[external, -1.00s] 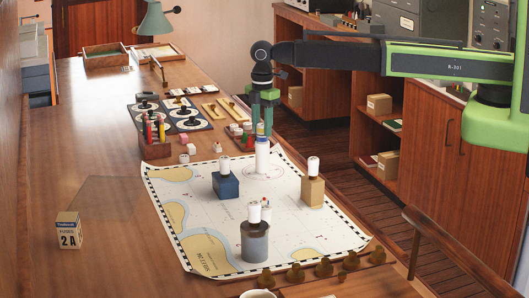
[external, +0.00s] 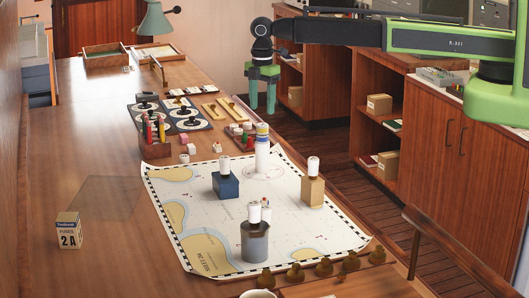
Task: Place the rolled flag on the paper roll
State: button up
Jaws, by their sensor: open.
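A small rolled flag (external: 262,130), white with yellow and blue bands, stands upright on top of the white paper roll (external: 262,158). The paper roll stands upright at the far part of the chart. My gripper (external: 262,110) is open and empty, pointing down. Its green fingers are above the flag and look apart from it, with a small gap between.
The chart (external: 205,215) holds a blue block (external: 226,188), a tan block (external: 313,192) and a grey cylinder (external: 255,245), each topped with white rolls. A fuse box (external: 68,232) stands at left.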

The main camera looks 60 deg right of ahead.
aim_at(262, 124)
notch_tip(262, 124, up, 5)
jog(key=p, duration=0.3)
jog(key=shift+f, duration=0.1)
jog(key=s+d+m, duration=1.4)
jog(key=s+d, duration=0.6)
jog(key=d, duration=0.3)
jog(key=shift+d, duration=0.35)
jog(key=shift+f, duration=0.15)
notch_tip(262, 124, down, 23)
jog(key=b, duration=2.3)
jog(key=shift+f+b, duration=0.15)
jog(key=shift+b, duration=0.15)
